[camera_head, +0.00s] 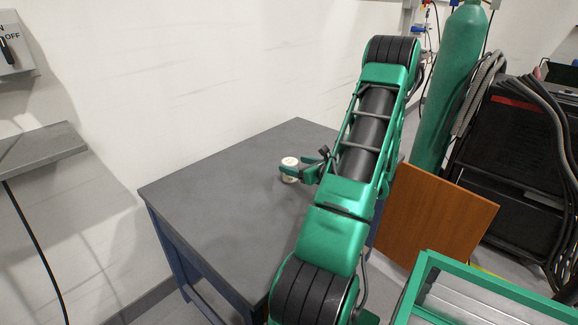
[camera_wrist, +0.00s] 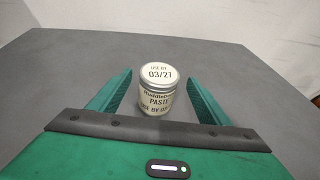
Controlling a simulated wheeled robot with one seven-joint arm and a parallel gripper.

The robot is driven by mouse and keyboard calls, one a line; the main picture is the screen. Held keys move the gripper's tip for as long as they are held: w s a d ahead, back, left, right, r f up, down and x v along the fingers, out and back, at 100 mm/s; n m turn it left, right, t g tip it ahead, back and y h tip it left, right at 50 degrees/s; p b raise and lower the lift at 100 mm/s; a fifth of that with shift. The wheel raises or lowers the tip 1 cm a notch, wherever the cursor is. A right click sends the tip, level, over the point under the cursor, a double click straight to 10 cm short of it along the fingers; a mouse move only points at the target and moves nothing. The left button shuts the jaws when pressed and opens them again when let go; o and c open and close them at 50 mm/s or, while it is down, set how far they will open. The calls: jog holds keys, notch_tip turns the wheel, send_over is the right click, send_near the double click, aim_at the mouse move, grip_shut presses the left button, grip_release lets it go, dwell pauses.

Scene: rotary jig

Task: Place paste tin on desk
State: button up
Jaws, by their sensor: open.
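The paste tin (camera_head: 289,169) is a small cream and silver tin standing upright on the dark grey desk (camera_head: 215,195). In the wrist view the tin (camera_wrist: 158,88) shows its "PASTE" label and a lid marked "03/21". My gripper (camera_head: 302,170) is low over the desk at the tin. In the wrist view my gripper (camera_wrist: 160,88) is open, with one green finger on each side of the tin and a gap on both sides.
The desk top around the tin is bare. A white wall (camera_head: 190,75) stands behind the desk. To the right are a brown board (camera_head: 435,222), a green gas cylinder (camera_head: 452,85) and a black machine (camera_head: 520,150). A green frame (camera_head: 490,290) is at the lower right.

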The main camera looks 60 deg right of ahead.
jog(key=v, duration=0.8)
jog(key=w+a+n+g+y, duration=0.3)
jog(key=a+n+g+y, duration=0.1)
jog(key=a+n, duration=0.6)
jog(key=w+a+n+g+y, duration=0.2)
jog(key=a+n+g+y, duration=0.1)
jog(key=a+n, duration=0.65)
jog(key=s+a+r+n+g+h, duration=0.1)
jog(key=s+a+r+n+g, duration=0.2)
jog(key=s+a+r+n, duration=0.2)
jog(key=s+a+r+n+g+h, duration=0.1)
jog(key=s+a+r+n+g, duration=0.3)
jog(key=s+a+n, duration=0.4)
jog(key=s+r, duration=0.1)
jog(key=s, duration=0.1)
jog(key=shift+s+a+r+h, duration=0.2)
jog(key=shift+s+r+h, duration=0.1)
jog(key=shift+s+r, duration=0.1)
jog(key=shift+n, duration=0.25)
